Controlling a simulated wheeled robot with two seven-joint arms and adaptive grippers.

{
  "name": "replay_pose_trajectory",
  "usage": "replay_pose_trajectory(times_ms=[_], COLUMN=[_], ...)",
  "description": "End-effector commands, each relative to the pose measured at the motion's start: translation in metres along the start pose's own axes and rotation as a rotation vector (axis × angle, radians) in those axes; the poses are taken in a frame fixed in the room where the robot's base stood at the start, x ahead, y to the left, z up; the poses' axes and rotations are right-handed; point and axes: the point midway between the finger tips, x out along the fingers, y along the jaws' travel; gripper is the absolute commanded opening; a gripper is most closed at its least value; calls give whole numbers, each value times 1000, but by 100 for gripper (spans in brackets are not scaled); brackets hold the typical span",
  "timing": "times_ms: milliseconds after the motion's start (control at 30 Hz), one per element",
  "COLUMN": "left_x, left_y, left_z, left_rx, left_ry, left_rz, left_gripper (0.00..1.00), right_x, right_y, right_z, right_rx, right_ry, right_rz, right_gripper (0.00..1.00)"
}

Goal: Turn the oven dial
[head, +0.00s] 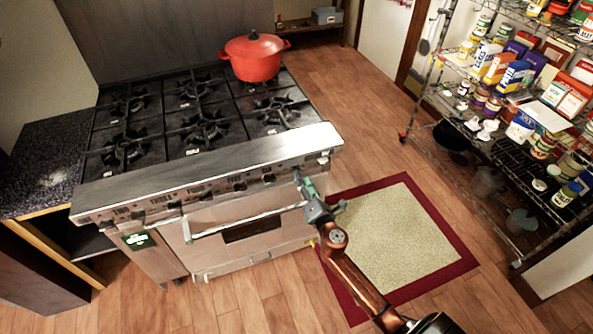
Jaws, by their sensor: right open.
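The oven range (190,165) stands at the left with its front panel facing me. Several dark dials run along this panel; one dial (268,177) is just left of my right gripper and another dial (323,160) is near the panel's right end. My right gripper (303,181) is open, in front of the panel's right part, between these two dials in the picture. I see nothing between its fingers. I cannot tell whether it touches the panel. The gripper hides a small part of the panel and the handle's right end. My left gripper is out of view.
The oven door handle (245,218) sticks out below the dials. A red pot (254,57) sits on the back right burner. A red-bordered mat (400,240) lies on the floor. A wire shelf (470,147) full of groceries stands at the right.

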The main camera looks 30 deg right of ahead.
Motion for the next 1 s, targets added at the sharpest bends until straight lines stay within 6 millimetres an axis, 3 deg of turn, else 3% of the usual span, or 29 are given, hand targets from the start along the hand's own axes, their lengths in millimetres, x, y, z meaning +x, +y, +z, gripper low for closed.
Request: replay_pose_trajectory(times_ms=[200,400,767,1000], left_x=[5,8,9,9], left_y=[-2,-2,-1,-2], left_z=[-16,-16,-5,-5], left_rx=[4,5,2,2], left_ry=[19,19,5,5], left_rz=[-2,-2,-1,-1], left_gripper=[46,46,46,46], right_x=[36,58,63,63], right_y=[-1,-2,-2,-2], right_z=[-1,-1,-1,-1], right_rx=[2,3,5,5], right_ry=[1,1,2,2], right_rz=[-1,-3,-3,-3], right_gripper=[46,46,46,30])
